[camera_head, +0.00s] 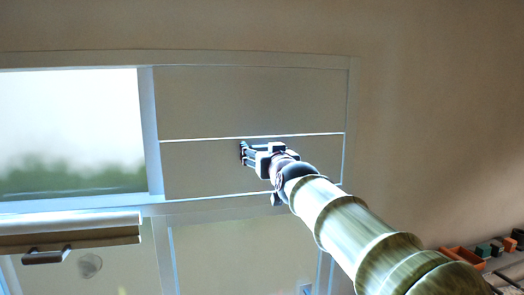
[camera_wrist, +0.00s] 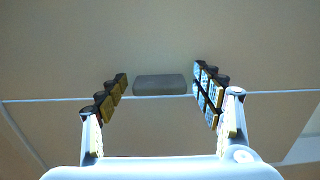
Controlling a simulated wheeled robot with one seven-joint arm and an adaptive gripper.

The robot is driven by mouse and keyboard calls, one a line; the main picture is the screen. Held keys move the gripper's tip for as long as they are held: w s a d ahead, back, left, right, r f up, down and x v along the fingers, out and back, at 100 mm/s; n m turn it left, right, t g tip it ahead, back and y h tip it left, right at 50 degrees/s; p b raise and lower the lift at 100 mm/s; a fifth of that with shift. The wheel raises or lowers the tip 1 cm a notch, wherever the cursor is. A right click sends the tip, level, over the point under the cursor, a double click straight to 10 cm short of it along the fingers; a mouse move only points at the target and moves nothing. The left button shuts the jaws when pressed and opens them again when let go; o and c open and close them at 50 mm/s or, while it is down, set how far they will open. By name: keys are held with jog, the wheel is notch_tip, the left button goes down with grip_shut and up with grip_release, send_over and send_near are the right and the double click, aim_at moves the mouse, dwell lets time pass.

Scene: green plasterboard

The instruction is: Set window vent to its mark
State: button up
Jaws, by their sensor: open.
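The window vent looks like a flat beige-grey panel (camera_head: 205,165) with bright edge lines, in the window frame right of the glass pane. In the wrist view, the panel surface (camera_wrist: 160,130) fills much of the picture, crossed by a thin pale line. A small dark grey block (camera_wrist: 160,85), like a handle, sits at that line. My gripper (camera_head: 243,152) is in front of the panel. In the wrist view, my gripper (camera_wrist: 160,76) is open, with one finger on each side of the grey block and gaps between. I cannot make out a mark.
A bright glass pane (camera_head: 70,135) lies left of the panel. A ledge or rolled blind (camera_head: 70,230) with a dark handle (camera_head: 46,257) juts out below it. Orange and dark items (camera_head: 490,250) sit on a shelf at lower right. The wall to the right is bare.

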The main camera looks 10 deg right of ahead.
jog(key=shift+c, duration=1.4)
jog(key=c, duration=1.4)
